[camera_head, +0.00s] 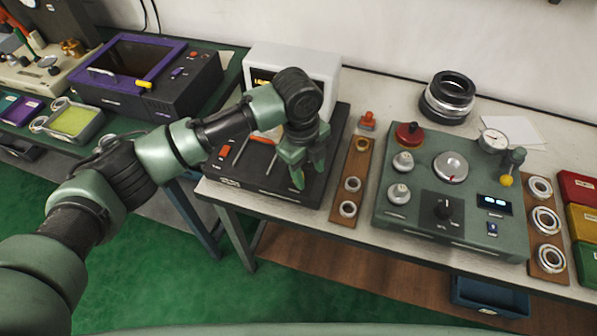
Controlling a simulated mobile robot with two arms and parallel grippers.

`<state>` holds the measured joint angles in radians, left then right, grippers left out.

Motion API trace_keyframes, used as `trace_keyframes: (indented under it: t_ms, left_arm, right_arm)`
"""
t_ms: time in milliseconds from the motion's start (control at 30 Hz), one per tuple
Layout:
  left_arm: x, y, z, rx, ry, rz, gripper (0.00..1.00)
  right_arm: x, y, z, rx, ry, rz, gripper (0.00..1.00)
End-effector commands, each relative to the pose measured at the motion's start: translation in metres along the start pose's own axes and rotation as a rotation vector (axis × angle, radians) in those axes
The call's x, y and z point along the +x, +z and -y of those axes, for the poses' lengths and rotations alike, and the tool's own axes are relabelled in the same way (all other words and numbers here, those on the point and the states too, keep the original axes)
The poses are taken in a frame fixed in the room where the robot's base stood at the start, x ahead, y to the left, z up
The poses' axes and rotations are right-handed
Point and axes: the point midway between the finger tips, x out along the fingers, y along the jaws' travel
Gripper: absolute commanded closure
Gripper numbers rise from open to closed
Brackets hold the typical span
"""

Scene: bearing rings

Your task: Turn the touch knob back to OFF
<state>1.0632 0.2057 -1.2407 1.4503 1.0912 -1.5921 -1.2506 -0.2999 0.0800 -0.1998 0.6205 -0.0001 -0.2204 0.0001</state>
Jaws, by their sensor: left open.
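A black knob (443,209) stands on a dark plate at the front of the green test panel (405,222). I take it for the touch knob; its lettering is too small to read, and I cannot tell its setting. My left gripper (306,178) is open and empty, pointing down above the black device (265,185) left of the panel. It is well to the left of the knob and apart from it. My right gripper does not show.
A wooden strip with rings (347,190) lies between the black device and the panel. Ring holders (543,221) and coloured boxes (580,188) stand right.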

Motion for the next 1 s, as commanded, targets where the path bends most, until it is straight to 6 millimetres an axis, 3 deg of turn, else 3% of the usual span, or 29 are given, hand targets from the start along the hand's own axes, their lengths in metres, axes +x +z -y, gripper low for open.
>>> trace_keyframes:
  t_ms: [33, 100, 267, 700, 1000]
  left_arm:
    - [-0.011, 0.016, 0.004, 0.029, 0.018, 0.033, 0.52]
    - [-0.020, 0.029, 0.004, 0.061, 0.040, 0.054, 0.52]
    - [-0.024, 0.040, 0.005, 0.087, 0.059, 0.070, 0.52]
    - [0.038, 0.043, 0.002, 0.087, 0.058, 0.069, 0.52]
    - [0.051, 0.045, 0.001, 0.088, 0.056, 0.070, 0.52]
  right_arm:
    - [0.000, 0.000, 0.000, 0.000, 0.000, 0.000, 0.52]
    - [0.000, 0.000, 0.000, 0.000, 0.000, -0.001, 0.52]
    - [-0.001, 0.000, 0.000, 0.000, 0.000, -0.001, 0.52]
    - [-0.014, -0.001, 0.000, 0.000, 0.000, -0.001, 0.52]
    - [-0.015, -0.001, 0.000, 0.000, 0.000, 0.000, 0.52]
